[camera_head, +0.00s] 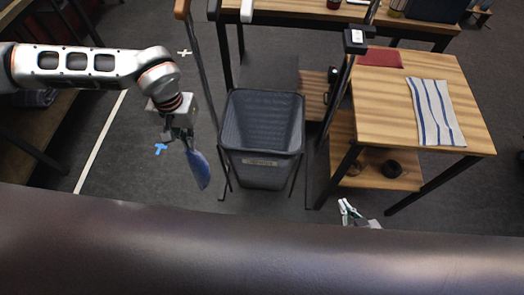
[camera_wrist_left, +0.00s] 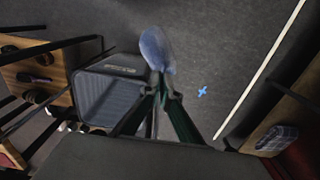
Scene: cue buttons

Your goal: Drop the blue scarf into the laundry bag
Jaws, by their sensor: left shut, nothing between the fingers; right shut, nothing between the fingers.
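The blue scarf (camera_head: 198,168) shows as a bunched, elongated piece of cloth right at the tips of my left gripper (camera_head: 187,143), above the floor and left of the bag. In the left wrist view the scarf (camera_wrist_left: 157,48) lies just beyond the fingertips (camera_wrist_left: 160,90). My left gripper is shut; I cannot tell that its fingers pinch the cloth. The dark grey laundry bag (camera_head: 262,172), open-topped with a label on its front, stands on the floor; it also shows in the left wrist view (camera_wrist_left: 108,92). My right gripper (camera_head: 347,208) is shut at the lower middle, partly hidden.
A wooden table (camera_head: 380,110) with a striped cloth (camera_head: 436,112) and a red cloth (camera_head: 381,57) stands right of the bag. A long table (camera_head: 290,10) is at the back. Thin posts flank the bag. Blue tape (camera_head: 160,149) marks clear floor at left.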

